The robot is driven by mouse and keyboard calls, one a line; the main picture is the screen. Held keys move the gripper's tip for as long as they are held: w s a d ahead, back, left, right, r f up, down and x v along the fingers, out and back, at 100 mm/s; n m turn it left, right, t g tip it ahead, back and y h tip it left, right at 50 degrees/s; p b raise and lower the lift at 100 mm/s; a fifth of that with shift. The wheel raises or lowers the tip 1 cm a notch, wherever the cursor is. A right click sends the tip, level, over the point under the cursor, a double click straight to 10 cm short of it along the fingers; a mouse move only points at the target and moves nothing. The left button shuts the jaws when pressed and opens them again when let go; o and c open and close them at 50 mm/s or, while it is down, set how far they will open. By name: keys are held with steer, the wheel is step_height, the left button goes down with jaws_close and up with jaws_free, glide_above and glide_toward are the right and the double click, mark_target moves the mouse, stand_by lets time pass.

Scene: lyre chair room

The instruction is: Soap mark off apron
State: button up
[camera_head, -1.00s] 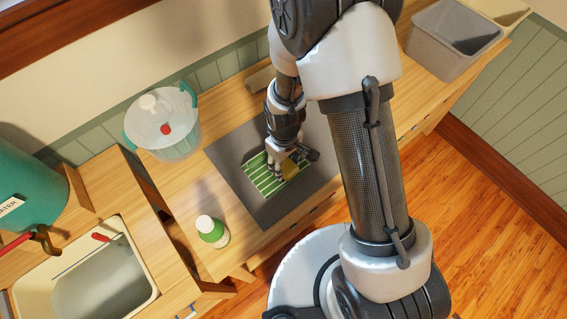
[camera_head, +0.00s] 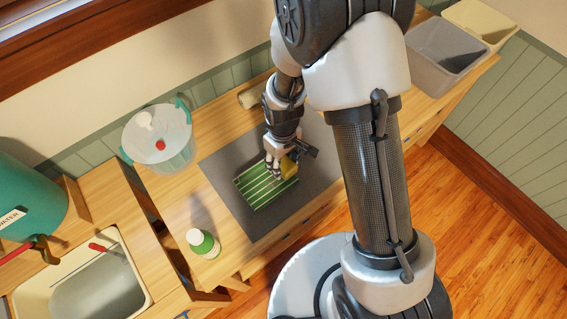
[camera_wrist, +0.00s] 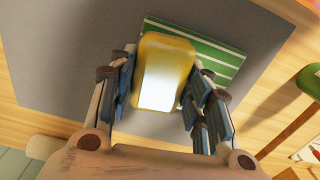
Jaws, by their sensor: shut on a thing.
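The apron shows as a green cloth with pale stripes (camera_head: 262,189), lying flat on a dark grey mat (camera_head: 222,170) on the wooden counter. My gripper (camera_head: 281,168) is over the cloth's upper right part, pointing down. It is shut on a yellow block (camera_wrist: 166,72), held between both finger pads. The block looks smooth, with a bright shine on its face; I cannot tell whether it is soap or a sponge. It overlaps the green cloth (camera_wrist: 222,58) in the wrist view, and I cannot tell whether it touches it. I make out no soap mark on the visible cloth.
A white-capped bottle with a green label (camera_head: 204,243) stands near the counter's left front. A clear tub with teal handles (camera_head: 160,140) stands behind it. A sink (camera_head: 95,285) and teal water container (camera_head: 25,195) are at left. A grey bin (camera_head: 447,55) stands far right.

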steer(key=shift+r+p, duration=0.55)
steer(key=shift+r, duration=0.45)
